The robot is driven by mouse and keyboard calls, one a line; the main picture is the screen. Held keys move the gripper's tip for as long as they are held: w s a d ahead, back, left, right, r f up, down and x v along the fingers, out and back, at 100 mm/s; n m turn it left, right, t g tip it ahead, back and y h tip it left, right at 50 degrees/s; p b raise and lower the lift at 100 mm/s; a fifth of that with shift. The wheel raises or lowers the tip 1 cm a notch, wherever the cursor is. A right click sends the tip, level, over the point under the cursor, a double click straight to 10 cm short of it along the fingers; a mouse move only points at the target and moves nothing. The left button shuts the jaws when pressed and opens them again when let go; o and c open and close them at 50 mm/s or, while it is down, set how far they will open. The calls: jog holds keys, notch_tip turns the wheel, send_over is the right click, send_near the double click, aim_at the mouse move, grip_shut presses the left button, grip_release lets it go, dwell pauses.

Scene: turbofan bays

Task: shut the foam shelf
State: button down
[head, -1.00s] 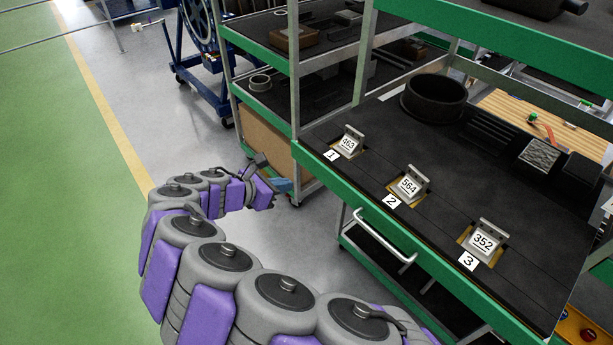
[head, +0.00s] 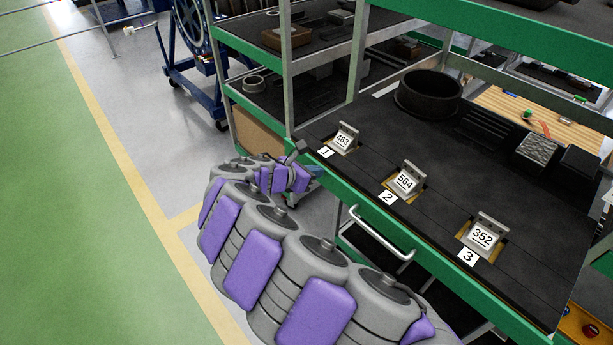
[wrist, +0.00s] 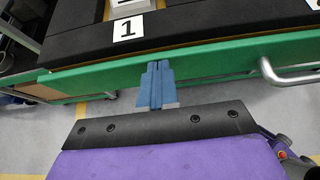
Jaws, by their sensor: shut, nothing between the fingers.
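The foam shelf (head: 470,165) is a black foam surface with a green front edge (head: 425,235) and a grey bar handle (head: 381,233). It juts out in front of the rack's uprights. Its front edge (wrist: 215,60) and handle (wrist: 290,74) also show in the wrist view. My gripper (wrist: 158,70) has its blue fingers together and empty. The fingertips lie over the green edge, below label 1 and left of the handle; I cannot tell whether they touch it. In the head view my gripper (head: 316,170) is partly hidden at the shelf's left front corner.
Numbered metal brackets (head: 405,180) sit in foam cutouts along the shelf's front. A black ring (head: 430,93) and several blocks (head: 537,150) lie farther back. Another rack (head: 262,100) stands at the left, with a blue wheeled stand (head: 195,70) beyond. The floor at the left is clear.

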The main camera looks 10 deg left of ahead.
dwell(0.3)
jog(key=p, duration=0.9)
send_near(387, 124)
jog(key=x, duration=1.1)
jog(key=shift+w+a+f, duration=0.1)
jog(key=shift+w+f, duration=0.05)
jog(key=shift+f, duration=0.05)
jog(key=shift+r, duration=0.1)
jog(key=shift+w+d, duration=0.15)
jog(key=shift+d, duration=0.15)
jog(key=shift+a, duration=0.1)
